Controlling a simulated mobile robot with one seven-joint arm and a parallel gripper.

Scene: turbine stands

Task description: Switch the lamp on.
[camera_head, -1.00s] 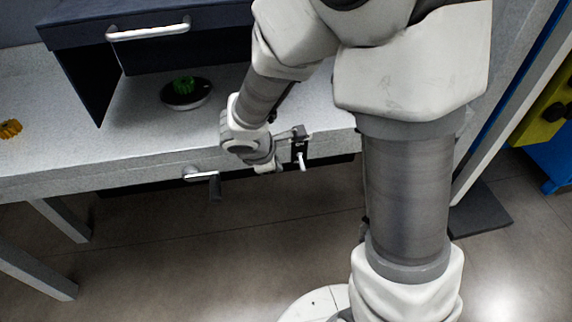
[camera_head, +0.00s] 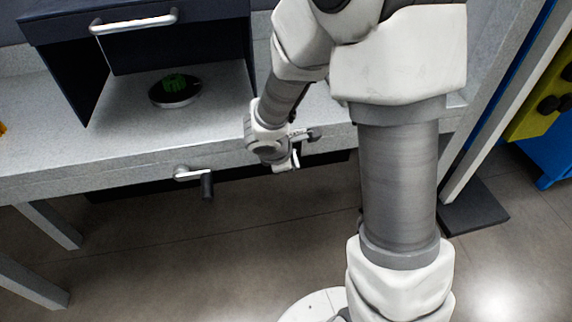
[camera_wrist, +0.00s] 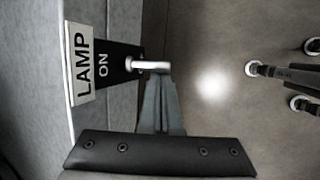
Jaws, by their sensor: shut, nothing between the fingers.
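The lamp switch shows in the wrist view as a black plate (camera_wrist: 105,62) marked "ON", beside a pale "LAMP" label (camera_wrist: 82,65). A short metal lever (camera_wrist: 150,65) sticks out from the plate to the right. My gripper (camera_wrist: 158,82) is shut and empty, its fingertips right at the lever's outer end. They seem to touch or nearly touch it; I cannot tell which. In the head view my gripper (camera_head: 298,150) is at the bench's front edge, and it and the wrist mostly hide the switch there.
The grey bench (camera_head: 120,140) has a crank handle (camera_head: 190,174) on its front edge, left of my gripper. A dark cabinet with a silver drawer handle (camera_head: 133,23) stands above a black round base with a green part (camera_head: 174,84). Floor (camera_head: 200,240) in front is open.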

